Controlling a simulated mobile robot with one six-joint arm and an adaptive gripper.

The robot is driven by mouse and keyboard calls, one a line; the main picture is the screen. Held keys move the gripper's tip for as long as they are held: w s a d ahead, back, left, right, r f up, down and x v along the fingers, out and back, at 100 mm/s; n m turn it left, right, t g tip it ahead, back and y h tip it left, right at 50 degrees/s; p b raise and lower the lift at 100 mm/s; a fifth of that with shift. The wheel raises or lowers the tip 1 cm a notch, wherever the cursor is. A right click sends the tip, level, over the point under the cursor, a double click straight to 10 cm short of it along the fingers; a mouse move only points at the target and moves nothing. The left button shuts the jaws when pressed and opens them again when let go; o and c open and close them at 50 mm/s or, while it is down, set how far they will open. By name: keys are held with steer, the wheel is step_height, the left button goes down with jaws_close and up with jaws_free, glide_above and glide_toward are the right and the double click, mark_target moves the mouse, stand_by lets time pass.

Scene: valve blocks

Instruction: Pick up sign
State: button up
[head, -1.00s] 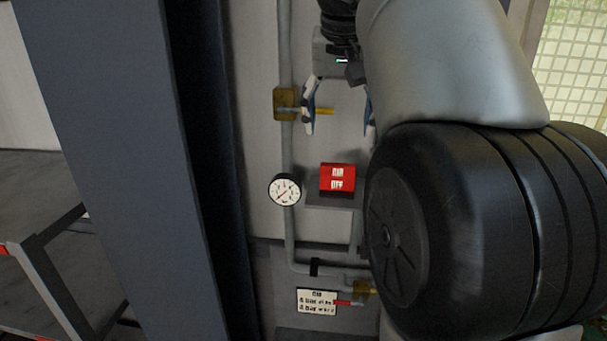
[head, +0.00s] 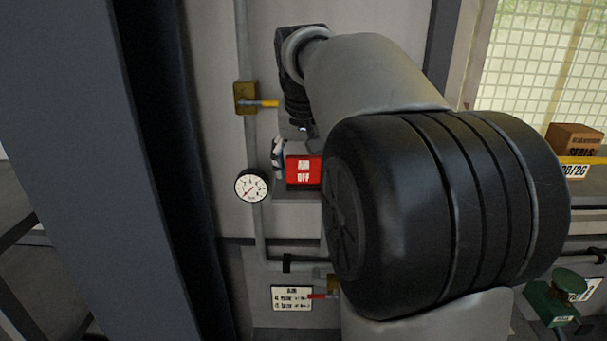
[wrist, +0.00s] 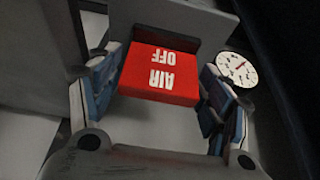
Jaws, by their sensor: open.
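The red sign (head: 303,171) with white "AIR OFF" lettering sits on a small grey ledge against the wall panel. In the wrist view the sign (wrist: 160,76) shows upside down. My gripper (wrist: 162,78) is open, with its blue-padded fingers at either side of the sign. No firm grip shows, and I cannot tell whether a finger touches it. In the head view one finger shows at the sign's left edge; my arm hides the other.
A round gauge (head: 251,186) is left of the sign and also shows in the wrist view (wrist: 238,69). A valve with a yellow lever (head: 265,103) is above. A white label (head: 292,298) and red lever are below. A dark post (head: 75,150) stands at left.

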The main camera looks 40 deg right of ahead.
steer(key=shift+f, duration=0.1)
steer(key=c, duration=0.8)
steer(key=shift+c, duration=0.3)
